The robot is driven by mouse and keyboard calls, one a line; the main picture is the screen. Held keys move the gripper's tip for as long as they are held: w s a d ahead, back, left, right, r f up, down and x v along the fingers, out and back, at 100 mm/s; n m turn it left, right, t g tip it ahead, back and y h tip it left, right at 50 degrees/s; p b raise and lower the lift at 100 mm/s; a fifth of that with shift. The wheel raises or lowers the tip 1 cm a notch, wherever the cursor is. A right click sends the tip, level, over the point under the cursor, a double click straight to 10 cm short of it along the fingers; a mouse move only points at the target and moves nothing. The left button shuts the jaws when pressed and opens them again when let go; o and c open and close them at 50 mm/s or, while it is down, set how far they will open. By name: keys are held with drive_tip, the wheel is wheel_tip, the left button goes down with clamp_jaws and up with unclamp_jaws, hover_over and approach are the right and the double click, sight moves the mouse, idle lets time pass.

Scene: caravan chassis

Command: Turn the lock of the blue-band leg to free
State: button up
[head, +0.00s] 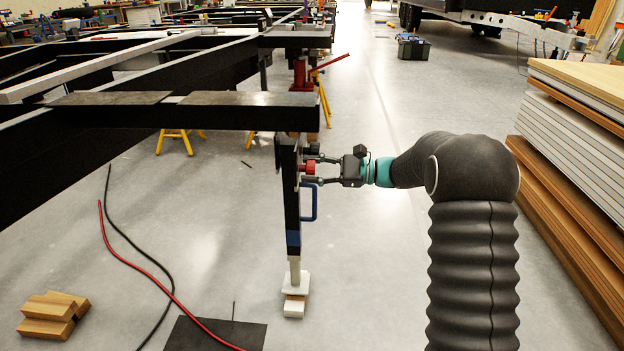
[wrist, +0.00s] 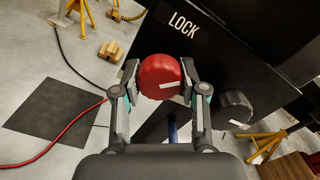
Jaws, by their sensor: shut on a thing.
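The blue-band leg (head: 292,205) stands upright under the chassis beam, with a blue band (head: 293,238) low on its black tube. Its lock is a red round knob (head: 309,167) on the leg's upper part. In the wrist view the red knob (wrist: 160,76) sits between my fingers, with a short white mark on its face pointing toward the right finger. The white word LOCK (wrist: 184,24) is above and right of it. My gripper (wrist: 160,82) is shut on the knob, one finger on each side. In the head view my gripper (head: 314,169) reaches it from the right.
A blue handle (head: 315,200) hangs just below the knob. A black round part (wrist: 235,105) is right of it. The leg's foot rests on pale blocks (head: 294,306). Stacked boards (head: 570,190) stand at the right. Red and black cables cross the floor at left.

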drive_tip(key=n+b, duration=0.4)
drive_tip(key=shift+f+n, duration=0.15)
drive_tip(key=shift+n, duration=0.25)
drive_tip(key=shift+r+n+b, duration=0.2)
drive_tip(key=shift+n+b, duration=0.45)
drive_tip(key=shift+n, duration=1.55)
drive_tip(key=o, duration=1.2)
drive_tip(key=shift+c, duration=0.2)
drive_tip(key=d, duration=1.2)
drive_tip(key=shift+s, duration=0.15)
